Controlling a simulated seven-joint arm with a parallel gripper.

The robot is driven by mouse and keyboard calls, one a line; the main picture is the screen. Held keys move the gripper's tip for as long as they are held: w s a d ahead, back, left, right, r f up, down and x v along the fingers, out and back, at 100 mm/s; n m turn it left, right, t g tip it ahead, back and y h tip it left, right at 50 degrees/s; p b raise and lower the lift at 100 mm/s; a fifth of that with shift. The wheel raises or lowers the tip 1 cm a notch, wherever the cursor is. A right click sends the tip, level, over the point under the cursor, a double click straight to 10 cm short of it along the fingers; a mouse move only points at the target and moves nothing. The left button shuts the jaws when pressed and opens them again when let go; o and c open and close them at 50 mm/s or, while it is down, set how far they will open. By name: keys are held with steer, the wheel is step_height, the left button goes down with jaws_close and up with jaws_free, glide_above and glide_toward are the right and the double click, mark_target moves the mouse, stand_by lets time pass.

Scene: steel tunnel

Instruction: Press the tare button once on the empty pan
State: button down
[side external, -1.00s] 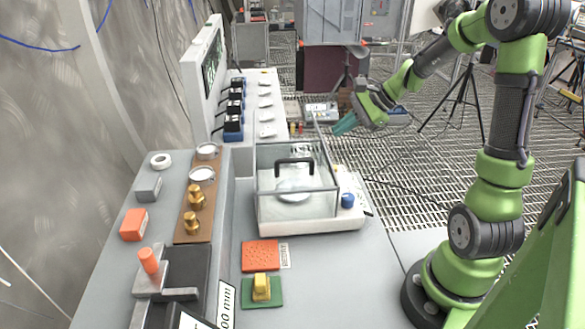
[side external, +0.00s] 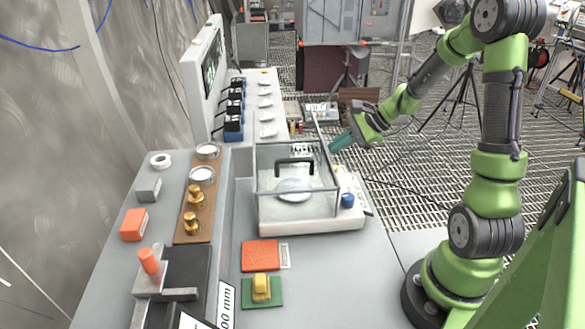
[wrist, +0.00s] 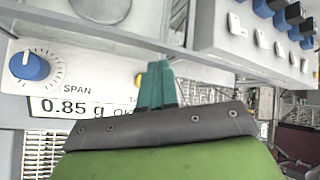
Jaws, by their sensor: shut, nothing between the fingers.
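The balance (side external: 300,225) has a white base and a clear draft shield with a black handle. Its round pan (side external: 294,188) looks empty through the clear walls. In the wrist view the front face of the balance carries a blue SPAN knob (wrist: 30,66) and a display strip (wrist: 70,106) reading 0.85 g, with further text partly covered. A small yellow-orange button (wrist: 139,79) shows at the left edge of my fingers, mostly hidden. My gripper (side external: 333,147) is shut and empty, its teal fingertips beside the shield's far right corner. In the wrist view the fingertips (wrist: 158,68) overlap the button; contact cannot be told.
Brass weights (side external: 194,208) stand on a brown board left of the balance. An orange block (side external: 134,224), a red pad (side external: 260,254) and a yellow piece on a green pad (side external: 262,288) lie nearer. A panel with blue-and-black modules (side external: 234,120) stands behind. The bench's front right is clear.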

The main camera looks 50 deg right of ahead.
mark_target(336, 167)
steer(key=shift+f, duration=1.4)
stand_by(1.0)
steer(key=shift+f, duration=0.4)
steer(key=shift+f, duration=0.45)
stand_by(0.8)
steer(key=shift+r, duration=0.9)
steer(key=shift+r, duration=2.5)
